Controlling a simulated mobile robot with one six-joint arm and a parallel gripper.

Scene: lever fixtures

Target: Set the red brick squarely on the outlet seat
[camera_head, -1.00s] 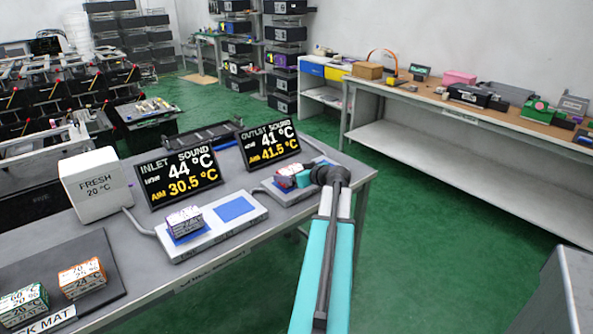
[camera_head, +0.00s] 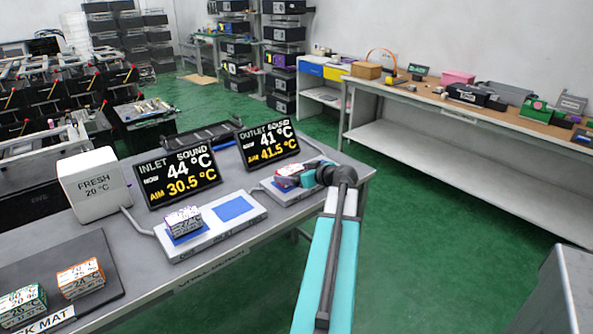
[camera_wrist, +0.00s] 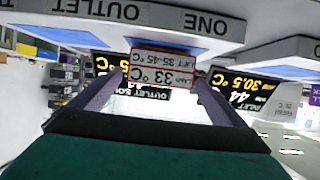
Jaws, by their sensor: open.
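The red brick (camera_head: 289,174), white with red edges and a "33 °C" label, is on the outlet block (camera_head: 268,187) in the head view. In the upside-down wrist view, the red brick (camera_wrist: 163,69) meets a blue seat pad (camera_wrist: 182,44) and looks nearly in line with the block's edge; exact squareness I cannot tell. My gripper (camera_head: 307,177) is at the brick's right side in the head view. In the wrist view my gripper (camera_wrist: 161,80) is open, one finger each side of the brick, with gaps visible.
The outlet display (camera_head: 268,143) and inlet display (camera_head: 178,173) stand behind. A purple-edged brick (camera_head: 184,221) sits on the inlet block (camera_head: 205,245), beside an empty blue pad (camera_head: 234,208). A white FRESH box (camera_head: 95,187) and a mat with green and orange bricks are left.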

